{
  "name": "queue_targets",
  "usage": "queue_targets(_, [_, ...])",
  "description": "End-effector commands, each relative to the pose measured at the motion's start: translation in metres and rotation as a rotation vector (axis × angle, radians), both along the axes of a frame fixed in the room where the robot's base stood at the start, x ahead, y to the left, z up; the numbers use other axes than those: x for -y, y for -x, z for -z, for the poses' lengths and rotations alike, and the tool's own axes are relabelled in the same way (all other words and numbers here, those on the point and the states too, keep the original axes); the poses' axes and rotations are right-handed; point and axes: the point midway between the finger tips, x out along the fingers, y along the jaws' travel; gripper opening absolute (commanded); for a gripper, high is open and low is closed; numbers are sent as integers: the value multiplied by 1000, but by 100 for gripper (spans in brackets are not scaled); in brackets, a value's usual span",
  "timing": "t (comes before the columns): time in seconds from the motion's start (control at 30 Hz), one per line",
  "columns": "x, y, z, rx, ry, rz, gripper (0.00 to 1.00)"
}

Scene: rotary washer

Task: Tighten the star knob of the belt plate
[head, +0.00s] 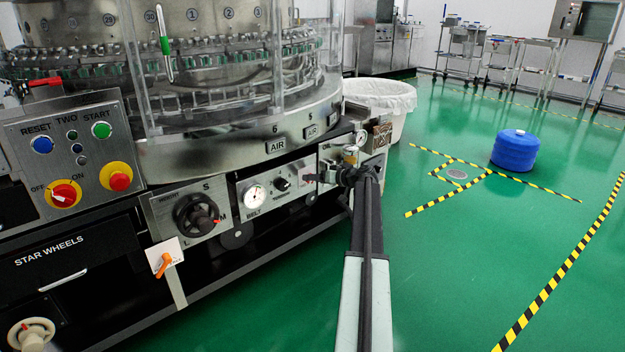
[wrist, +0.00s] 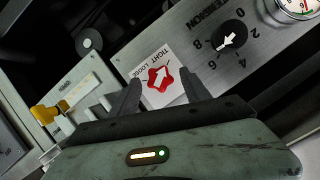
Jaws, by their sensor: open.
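The red star knob (wrist: 153,84) with a white arrow sits on a white label (wrist: 179,92) marked TIGHT and LOOSE in the wrist view. Its arrow points to the upper right of that picture. My gripper (wrist: 160,76) is open, with one finger on each side of the knob in the picture. I cannot tell whether the fingers touch it. The belt plate (head: 268,205) shows in the head view with its gauge and black dial. There my gripper (head: 325,177) is at the plate's right end, and the star knob is too small to make out clearly.
A black tension dial (wrist: 229,37) is right of the star knob, with a pressure gauge (wrist: 298,6) beyond it. A yellow fitting (wrist: 48,113) lies to the left.

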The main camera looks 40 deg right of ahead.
Motion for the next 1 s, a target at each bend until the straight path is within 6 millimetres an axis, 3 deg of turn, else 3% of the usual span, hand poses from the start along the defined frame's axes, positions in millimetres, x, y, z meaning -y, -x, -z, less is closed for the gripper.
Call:
queue_targets(0.3, [4,56,-24,0,-2,1,55])
queue_targets(0.4, [5,63,-25,0,-1,0,55])
queue_targets(0.87, [6,63,-24,0,0,-1,55])
queue_targets(0.97, [-20,52,-18,-28,-8,-29,55])
queue_targets(1.0, [-40,44,-13,-52,-15,-52,55])
